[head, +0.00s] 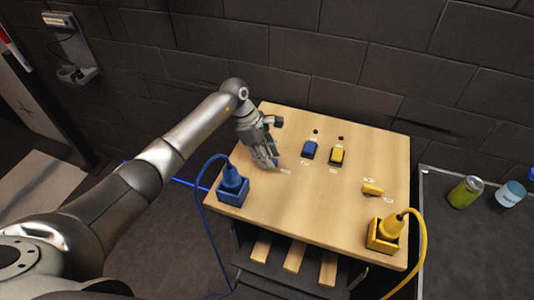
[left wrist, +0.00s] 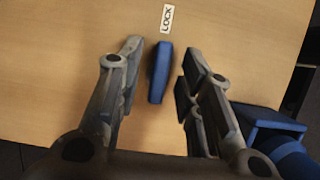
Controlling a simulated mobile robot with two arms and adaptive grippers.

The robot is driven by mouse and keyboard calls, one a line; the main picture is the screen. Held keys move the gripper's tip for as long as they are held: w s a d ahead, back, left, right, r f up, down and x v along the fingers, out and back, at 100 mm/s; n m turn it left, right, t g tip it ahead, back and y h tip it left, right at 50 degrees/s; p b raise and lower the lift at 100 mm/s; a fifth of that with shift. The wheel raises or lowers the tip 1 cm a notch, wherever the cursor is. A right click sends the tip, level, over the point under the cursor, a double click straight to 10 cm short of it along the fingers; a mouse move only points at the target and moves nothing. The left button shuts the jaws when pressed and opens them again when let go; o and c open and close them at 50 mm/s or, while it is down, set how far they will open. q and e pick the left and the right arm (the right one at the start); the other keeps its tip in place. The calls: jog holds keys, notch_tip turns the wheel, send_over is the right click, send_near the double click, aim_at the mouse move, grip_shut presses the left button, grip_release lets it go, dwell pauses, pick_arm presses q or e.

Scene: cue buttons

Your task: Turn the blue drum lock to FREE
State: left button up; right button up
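The blue drum lock's handle (left wrist: 161,72) shows in the left wrist view as a narrow blue bar. Its far end lies close to the LOCK label (left wrist: 167,18). My left gripper (left wrist: 162,52) is open, with one finger on each side of the bar and a gap on both sides. In the head view the left gripper (head: 267,162) is low over the wooden table top (head: 300,205) and hides most of the blue lock. A small label shows beside the fingertips. The FREE label cannot be made out. My right gripper is not in view.
A blue plug in a blue box (head: 233,196) stands close to the left gripper, its cable hanging left. Blue (head: 309,150) and yellow (head: 337,155) blocks stand behind. A yellow handle (head: 372,189) and yellow plug box (head: 384,242) are at right. A green can (head: 465,192) stands beyond.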

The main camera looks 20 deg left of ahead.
pick_arm(q)
jog(key=shift+c, duration=0.3)
jog(key=c, duration=0.5)
grip_shut()
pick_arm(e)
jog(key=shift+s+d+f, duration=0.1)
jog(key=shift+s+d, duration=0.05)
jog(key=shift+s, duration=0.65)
